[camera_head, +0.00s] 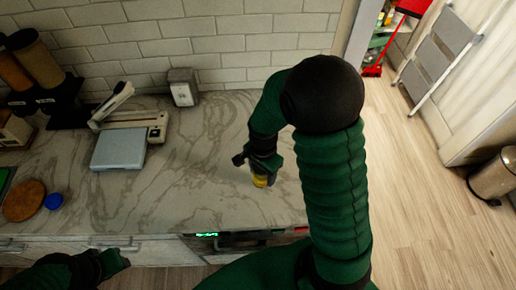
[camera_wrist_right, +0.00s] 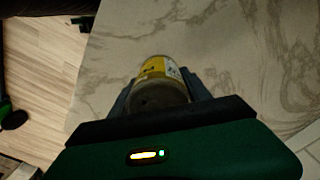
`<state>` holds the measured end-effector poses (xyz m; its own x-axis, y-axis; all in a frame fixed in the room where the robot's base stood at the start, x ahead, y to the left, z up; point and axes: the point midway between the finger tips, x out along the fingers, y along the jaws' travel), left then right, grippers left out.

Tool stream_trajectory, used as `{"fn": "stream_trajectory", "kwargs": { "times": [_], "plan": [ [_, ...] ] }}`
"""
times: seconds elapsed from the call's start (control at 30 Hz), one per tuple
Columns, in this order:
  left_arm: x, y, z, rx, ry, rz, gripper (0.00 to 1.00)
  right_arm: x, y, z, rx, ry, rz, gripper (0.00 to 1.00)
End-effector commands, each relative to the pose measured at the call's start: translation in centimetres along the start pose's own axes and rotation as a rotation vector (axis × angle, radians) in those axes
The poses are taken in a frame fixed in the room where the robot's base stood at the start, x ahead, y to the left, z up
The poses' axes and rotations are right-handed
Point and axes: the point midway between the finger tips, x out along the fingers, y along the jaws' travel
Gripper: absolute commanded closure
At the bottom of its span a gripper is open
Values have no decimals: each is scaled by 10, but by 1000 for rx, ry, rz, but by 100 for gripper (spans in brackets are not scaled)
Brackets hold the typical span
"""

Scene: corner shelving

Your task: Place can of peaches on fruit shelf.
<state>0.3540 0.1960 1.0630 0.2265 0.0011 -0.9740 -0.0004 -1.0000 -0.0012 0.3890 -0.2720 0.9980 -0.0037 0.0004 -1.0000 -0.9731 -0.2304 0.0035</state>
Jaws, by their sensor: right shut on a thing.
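A can with a yellow label (camera_head: 259,181) is at the marble counter near its right end, mostly hidden by my right gripper in the head view. My right gripper (camera_head: 256,166) is shut on it. In the right wrist view the can (camera_wrist_right: 158,82) sits between the two fingers of my right gripper (camera_wrist_right: 160,97), its plain end toward the camera. I cannot tell whether it touches the counter. My left gripper (camera_head: 112,262) is low at the left, in front of the counter's edge, and whether it is open or shut is unclear. Shelves with items (camera_head: 385,35) show at the back right.
The marble counter (camera_head: 205,160) is bare in the middle. A scale (camera_head: 118,149), a white-and-beige appliance (camera_head: 150,124), a small grey box (camera_head: 184,87), a round wooden board (camera_head: 24,200) and a blue lid (camera_head: 54,201) lie to the left. A stepladder (camera_head: 437,50) and bin (camera_head: 493,175) stand right; wood floor is open.

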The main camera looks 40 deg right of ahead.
Motion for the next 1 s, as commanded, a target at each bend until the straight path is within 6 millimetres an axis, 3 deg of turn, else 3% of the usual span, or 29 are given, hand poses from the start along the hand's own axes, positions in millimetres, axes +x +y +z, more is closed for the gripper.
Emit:
{"fn": "stream_trajectory", "kwargs": {
  "times": [0.5, 0.67, 0.87, 1.0],
  "plan": [
    [-24, 0, -6, 0, 0, 0, 64, 7, -61, -78, -1, 0, -2, 100],
    [-27, 0, -6, 0, 0, 0, 64, 11, -69, -88, -4, -1, 0, 100],
    [-38, 0, -9, 0, 0, 0, 64, 40, -68, -88, -3, 0, 1, 100],
    [-36, 0, -8, 0, 0, 0, 64, 45, -69, -89, -4, 1, -2, 100]
  ]
}}
